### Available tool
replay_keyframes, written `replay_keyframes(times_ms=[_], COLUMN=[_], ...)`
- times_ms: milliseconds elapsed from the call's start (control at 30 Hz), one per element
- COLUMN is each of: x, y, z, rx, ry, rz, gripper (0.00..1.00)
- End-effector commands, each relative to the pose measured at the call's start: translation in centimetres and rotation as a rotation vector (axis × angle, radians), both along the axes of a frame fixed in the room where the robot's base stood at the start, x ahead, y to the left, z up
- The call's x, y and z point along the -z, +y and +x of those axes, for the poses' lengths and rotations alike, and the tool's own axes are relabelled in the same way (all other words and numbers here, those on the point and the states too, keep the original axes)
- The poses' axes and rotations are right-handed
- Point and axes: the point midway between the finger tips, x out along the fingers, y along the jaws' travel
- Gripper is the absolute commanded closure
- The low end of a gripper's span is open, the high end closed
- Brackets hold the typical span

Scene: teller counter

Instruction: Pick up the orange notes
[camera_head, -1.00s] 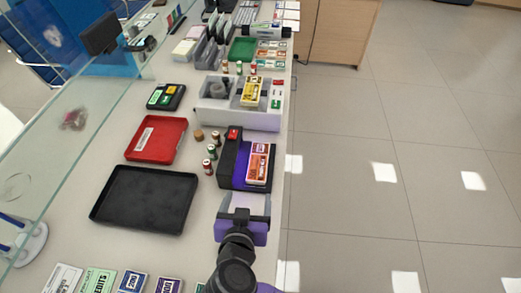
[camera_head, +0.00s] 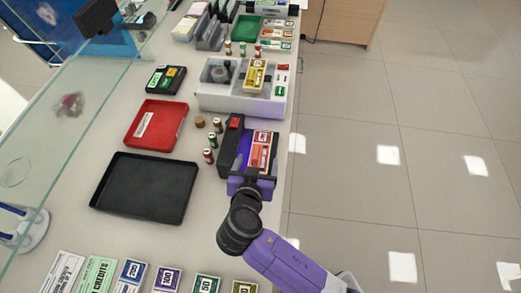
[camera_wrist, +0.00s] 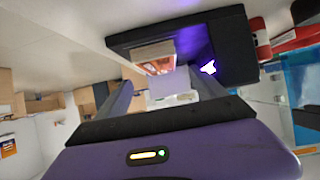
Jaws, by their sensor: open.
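The orange notes (camera_head: 261,153) lie as a banded bundle on the right part of a dark note machine (camera_head: 231,150), near the counter's right edge. In the wrist view the bundle (camera_wrist: 158,65) shows ahead, between the lines of my fingers, at the dark machine (camera_wrist: 232,45) with its purple glow. My gripper (camera_head: 250,181) is at the machine's near end, just short of the notes. In the wrist view both fingers of my gripper (camera_wrist: 160,88) are spread and nothing is held between them. The exact gap between fingertips and notes is hard to judge.
A black tray (camera_head: 145,187) and a red tray (camera_head: 156,125) lie to the left. Several small coin rolls (camera_head: 212,140) stand close beside the machine. A grey holder (camera_head: 225,100) with yellow notes (camera_head: 254,77) stands behind it. The floor to the right is clear.

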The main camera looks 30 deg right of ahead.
Motion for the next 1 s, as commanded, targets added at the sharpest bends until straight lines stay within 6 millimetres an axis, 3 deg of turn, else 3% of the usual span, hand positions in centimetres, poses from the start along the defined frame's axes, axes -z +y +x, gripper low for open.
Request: replay_keyframes(times_ms=[400, 700, 767, 1000], x=[2.5, 2.9, 2.9, 2.8], y=[-2.8, -3.1, -3.1, -3.1], z=[3.8, 4.2, 4.2, 4.2], rx=[0.001, 0.0, 0.0, 0.0], ry=[0.001, 0.0, 0.0, 0.0], rz=[0.001, 0.001, 0.001, 0.001], gripper=[0.2, 0.2, 0.28, 0.75])
